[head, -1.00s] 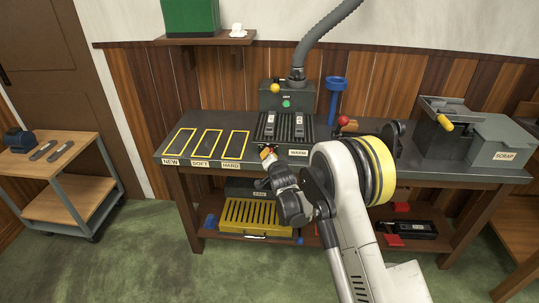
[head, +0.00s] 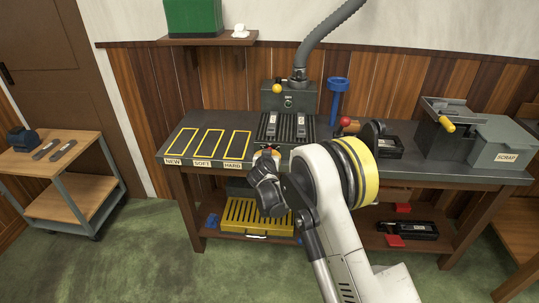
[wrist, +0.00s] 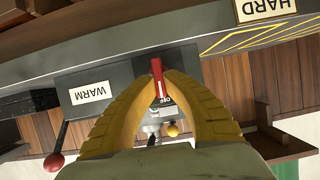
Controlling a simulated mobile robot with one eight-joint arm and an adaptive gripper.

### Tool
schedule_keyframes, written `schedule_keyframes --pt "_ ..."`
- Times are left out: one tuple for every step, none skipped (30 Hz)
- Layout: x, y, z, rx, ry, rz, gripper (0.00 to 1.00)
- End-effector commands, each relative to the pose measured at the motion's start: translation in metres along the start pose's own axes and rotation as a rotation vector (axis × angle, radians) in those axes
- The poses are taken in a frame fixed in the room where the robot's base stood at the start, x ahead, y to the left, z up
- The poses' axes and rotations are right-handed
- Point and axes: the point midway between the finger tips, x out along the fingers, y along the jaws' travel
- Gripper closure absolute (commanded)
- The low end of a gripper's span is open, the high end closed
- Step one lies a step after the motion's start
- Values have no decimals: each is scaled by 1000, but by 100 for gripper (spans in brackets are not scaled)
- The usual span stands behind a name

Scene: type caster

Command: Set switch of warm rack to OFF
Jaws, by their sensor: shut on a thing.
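The warm rack (head: 303,128) is a dark ribbed plate on the bench, holding two dark bars. Its front carries a white WARM label (wrist: 89,93), seen upside down in the wrist view; my arm hides it in the head view. The red switch lever (wrist: 157,67) is on that front beside the label. My gripper (wrist: 160,78) has its yellow fingertips shut on the lever, one on each side. Small lettering below the lever is partly covered and hard to read. In the head view my gripper (head: 268,154) is at the bench's front edge, partly hidden by my wrist.
A grey box (head: 290,98) with a yellow knob and hose stands behind the rack. Yellow-outlined NEW, SOFT and HARD areas (head: 208,143) lie left. A red-knobbed lever (wrist: 53,162) shows near the label. A yellow slatted tray (head: 255,215) is on the shelf below.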

Motion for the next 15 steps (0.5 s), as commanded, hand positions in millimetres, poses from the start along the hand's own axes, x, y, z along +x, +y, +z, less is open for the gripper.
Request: schedule_keyframes --pt "0 0 0 -11 1 4 100" --pt "0 0 0 -16 0 6 100" --pt "0 0 0 -21 0 9 100" --pt "0 0 0 -24 0 10 100" --pt "0 0 0 -27 0 11 100" --pt "0 0 0 -30 0 12 100" --pt "0 0 0 -31 0 13 100" --pt "0 0 0 -32 0 13 100" --pt "0 0 0 -33 0 14 100" --pt "0 0 0 -33 0 14 100" --pt "0 0 0 -33 0 14 100" --pt "0 0 0 -33 0 14 100" --pt "0 0 0 -33 0 14 100" --pt "0 0 0 -33 0 14 100" --pt "0 0 0 -33 0 14 100"
